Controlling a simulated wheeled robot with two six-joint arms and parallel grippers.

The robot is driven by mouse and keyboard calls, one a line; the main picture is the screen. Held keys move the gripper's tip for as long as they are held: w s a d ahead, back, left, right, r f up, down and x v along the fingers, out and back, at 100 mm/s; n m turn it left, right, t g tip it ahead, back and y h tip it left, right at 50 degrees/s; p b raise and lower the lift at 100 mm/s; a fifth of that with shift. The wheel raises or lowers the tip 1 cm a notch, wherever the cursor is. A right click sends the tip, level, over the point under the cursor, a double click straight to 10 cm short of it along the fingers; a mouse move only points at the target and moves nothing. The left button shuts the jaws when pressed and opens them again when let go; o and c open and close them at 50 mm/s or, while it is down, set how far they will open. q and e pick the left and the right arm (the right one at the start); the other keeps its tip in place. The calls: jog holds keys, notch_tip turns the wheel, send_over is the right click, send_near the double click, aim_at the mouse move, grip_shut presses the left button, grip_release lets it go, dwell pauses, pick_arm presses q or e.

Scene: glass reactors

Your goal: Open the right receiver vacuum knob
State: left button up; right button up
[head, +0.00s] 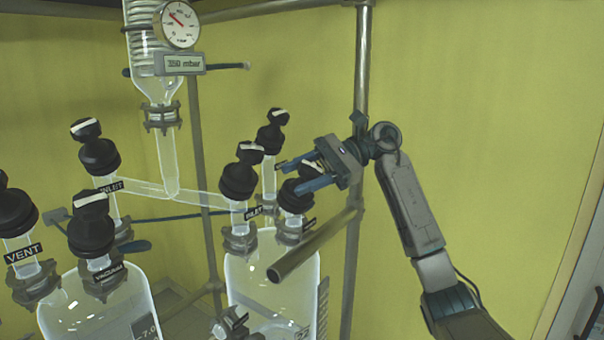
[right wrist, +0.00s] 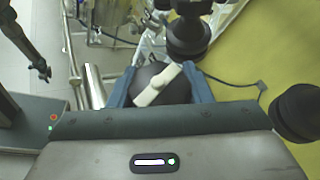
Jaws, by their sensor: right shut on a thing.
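The right receiver (head: 272,275) is a clear glass vessel with several black knobs on top. My right gripper (head: 301,176) reaches in from the right, its blue fingers around its front-right knob (head: 294,198). In the right wrist view this round black knob (right wrist: 141,79) with its slanted white bar sits between the two fingers (right wrist: 160,88), which are shut on it. The label under this knob is too small and partly hidden to read. A dark arm end (right wrist: 43,71), seemingly my left gripper, hangs far off at the top left of the wrist view; its jaws are unclear.
The receiver's inlet knob (head: 237,182) and a back knob (head: 271,138) stand close by. A metal rail (head: 310,245) crosses just below my right gripper. The left receiver (head: 100,310) has more black knobs. A gauge (head: 180,24) hangs above. Room is free at the right.

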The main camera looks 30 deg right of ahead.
aim_at(302, 161)
jog(key=shift+g, duration=0.3)
jog(key=o, duration=1)
jog(key=shift+r+b, duration=0.45)
jog(key=shift+r, duration=0.05)
notch_tip(302, 161, up, 2)
jog(key=shift+r+b, duration=0.15)
jog(key=shift+b, duration=0.45)
jog(key=s+a+r+b, duration=0.1)
jog(key=s+a+b, duration=0.5)
jog(key=s, duration=0.7)
jog(key=shift+s+a+r, duration=0.3)
jog(key=shift+s+a, duration=0.1)
jog(key=shift+a, duration=0.75)
